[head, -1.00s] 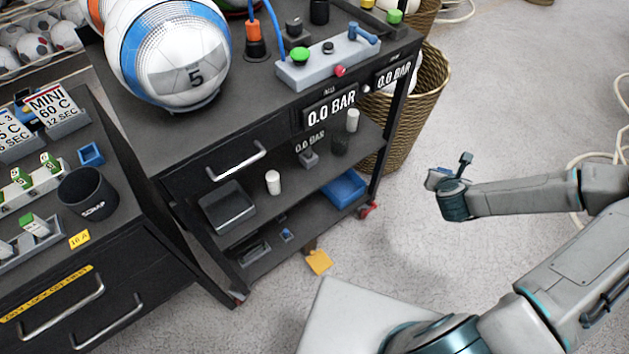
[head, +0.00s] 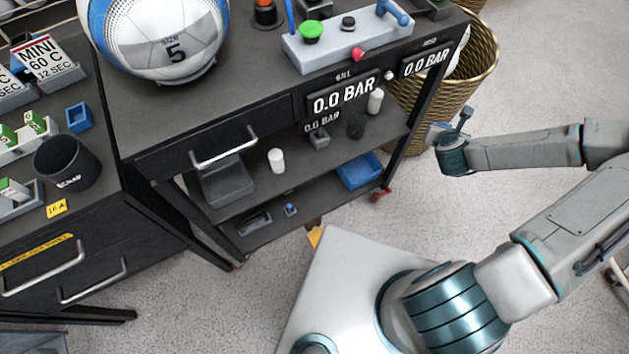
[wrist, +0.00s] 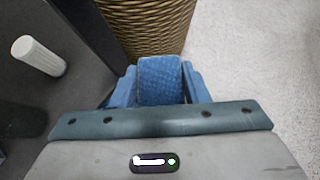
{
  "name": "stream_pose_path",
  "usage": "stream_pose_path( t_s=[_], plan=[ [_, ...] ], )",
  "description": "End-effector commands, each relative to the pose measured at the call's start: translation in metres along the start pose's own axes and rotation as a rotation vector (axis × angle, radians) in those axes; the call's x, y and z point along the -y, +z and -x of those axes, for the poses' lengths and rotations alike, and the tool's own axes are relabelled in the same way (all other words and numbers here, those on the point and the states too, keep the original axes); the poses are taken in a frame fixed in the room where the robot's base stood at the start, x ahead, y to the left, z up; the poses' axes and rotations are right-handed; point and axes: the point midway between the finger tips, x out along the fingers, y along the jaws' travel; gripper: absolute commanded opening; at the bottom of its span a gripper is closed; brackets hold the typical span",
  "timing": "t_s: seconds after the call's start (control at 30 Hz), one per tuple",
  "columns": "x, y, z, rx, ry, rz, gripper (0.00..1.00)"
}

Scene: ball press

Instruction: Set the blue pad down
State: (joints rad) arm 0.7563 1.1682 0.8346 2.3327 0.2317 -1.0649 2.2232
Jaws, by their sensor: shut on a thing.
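The blue pad (wrist: 160,82) is a textured blue block in the wrist view. My gripper (wrist: 160,92) is shut on it, with a blue finger on each side. In the head view my gripper (head: 452,136) is small and hangs right of the cart's lower shelves, in front of the wicker basket. The pad is hard to make out there. In the wrist view the pad appears in front of the basket, and I see no surface touching it.
The black cart (head: 215,105) carries a ball (head: 165,40) and a control box (head: 340,45). Its shelves hold white cylinders (head: 276,160) and a blue tray (head: 360,172). The wicker basket (head: 478,70) stands at its right. A second bench (head: 95,205) is at left. Floor at right is clear.

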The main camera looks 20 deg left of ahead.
Motion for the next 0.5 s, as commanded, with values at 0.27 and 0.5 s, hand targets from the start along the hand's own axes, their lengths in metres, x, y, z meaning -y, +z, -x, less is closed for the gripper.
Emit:
stream_pose_path(
  t_s=[0.27,0.5],
  plan=[
    [-0.047,-0.089,-0.042,-0.005,0.075,0.063,0.16],
    [-0.091,-0.16,-0.066,-0.005,0.15,0.123,0.16]
  ],
)
